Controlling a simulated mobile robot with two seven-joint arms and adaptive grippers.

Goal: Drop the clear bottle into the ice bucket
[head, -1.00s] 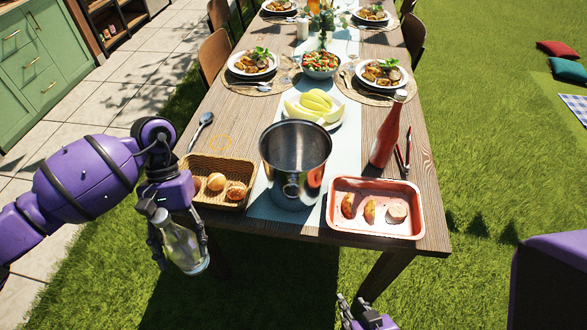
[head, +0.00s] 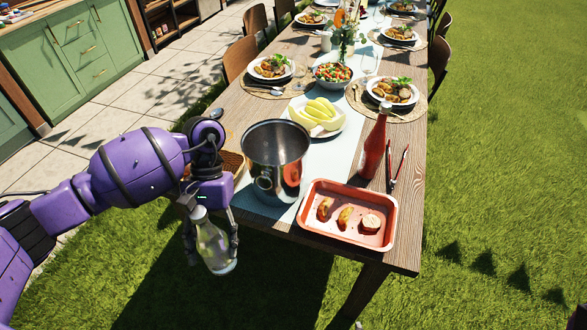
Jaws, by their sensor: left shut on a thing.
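The clear bottle (head: 214,243) is held between the fingers of my left gripper (head: 212,238). It hangs nearly upright, slightly tilted, in front of the table's near edge, over the grass. The ice bucket (head: 274,160) is a shiny metal pail standing on the table near its front edge. Its open top faces up and the inside that shows looks empty. My left gripper is to the left of the bucket and nearer to me, apart from it.
A red tray (head: 318,233) with several food pieces lies right of the bucket. A red bottle (head: 374,145) and tongs (head: 398,168) stand or lie behind it. A plate of melon (head: 335,131) is behind the bucket. My left arm mostly hides a wicker basket (head: 236,163).

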